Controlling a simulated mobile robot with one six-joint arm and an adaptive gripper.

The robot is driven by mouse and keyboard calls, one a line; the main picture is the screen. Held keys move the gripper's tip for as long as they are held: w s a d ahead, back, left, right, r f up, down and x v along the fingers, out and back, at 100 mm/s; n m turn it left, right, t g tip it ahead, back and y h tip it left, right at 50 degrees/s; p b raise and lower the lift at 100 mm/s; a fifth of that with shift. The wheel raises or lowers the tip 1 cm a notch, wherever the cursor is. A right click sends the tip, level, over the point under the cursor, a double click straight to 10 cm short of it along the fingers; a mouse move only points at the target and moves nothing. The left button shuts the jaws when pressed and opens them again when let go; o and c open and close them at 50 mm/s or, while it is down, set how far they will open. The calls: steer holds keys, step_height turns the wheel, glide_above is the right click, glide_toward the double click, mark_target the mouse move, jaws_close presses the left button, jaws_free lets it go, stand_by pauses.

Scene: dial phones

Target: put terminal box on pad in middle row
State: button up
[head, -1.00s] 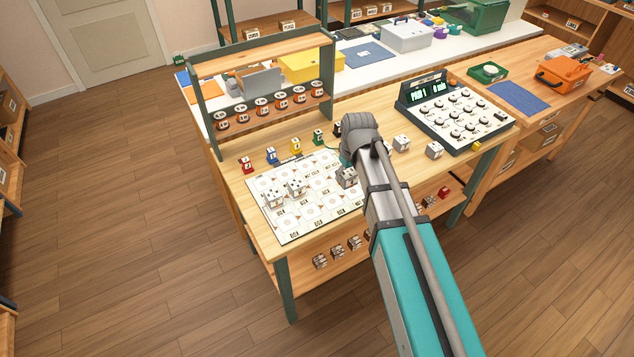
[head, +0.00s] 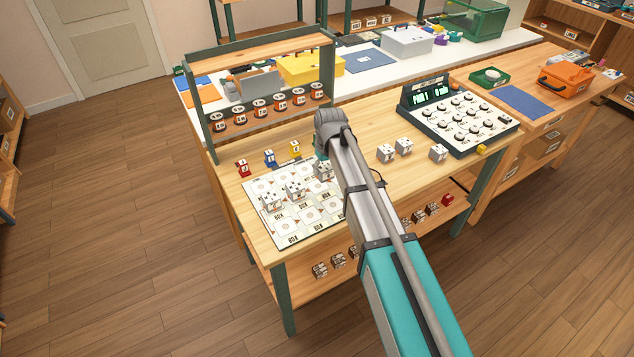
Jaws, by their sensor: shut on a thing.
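My gripper (head: 320,158) is mostly hidden behind my own wrist and arm. It is shut on a white terminal box (head: 323,171) at the far right part of the white pad sheet (head: 284,238). I cannot tell whether this box touches the sheet. Two more white terminal boxes sit on the sheet to the left, one near its left side (head: 271,201) and one nearer the middle (head: 294,188). Round-marked pads show between them and the front edge. My arm hides the right part of the sheet.
Three loose white boxes (head: 404,146) stand right of my arm, before the dial panel (head: 458,116). Red (head: 243,168), blue (head: 269,158) and yellow (head: 295,148) blocks line the sheet's back. A rack of labelled reels (head: 262,109) stands behind.

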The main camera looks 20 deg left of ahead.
mark_target(320, 169)
steer(key=shift+w+a+f+b, duration=0.35)
steer(key=shift+a+f+b, duration=0.15)
steer(key=shift+f, duration=0.2)
steer(key=shift+w+a+f+b, duration=0.3)
steer(key=shift+a+f+b, duration=0.2)
steer(key=shift+f, duration=0.2)
steer(key=shift+w+a+f+b, duration=0.3)
steer(key=shift+a+f+b, duration=0.05)
steer(key=shift+f+b, duration=0.35)
steer(key=shift+s+f+b, duration=0.1)
steer(key=shift+f+b, duration=1.25)
steer(key=shift+f, duration=0.1)
steer(key=o, duration=1.2)
steer(key=r+p, duration=0.8)
steer(key=s+d+r+p, duration=0.1)
steer(key=r+p, duration=0.3)
steer(key=shift+d+r, duration=0.1)
steer(key=shift+r, duration=0.05)
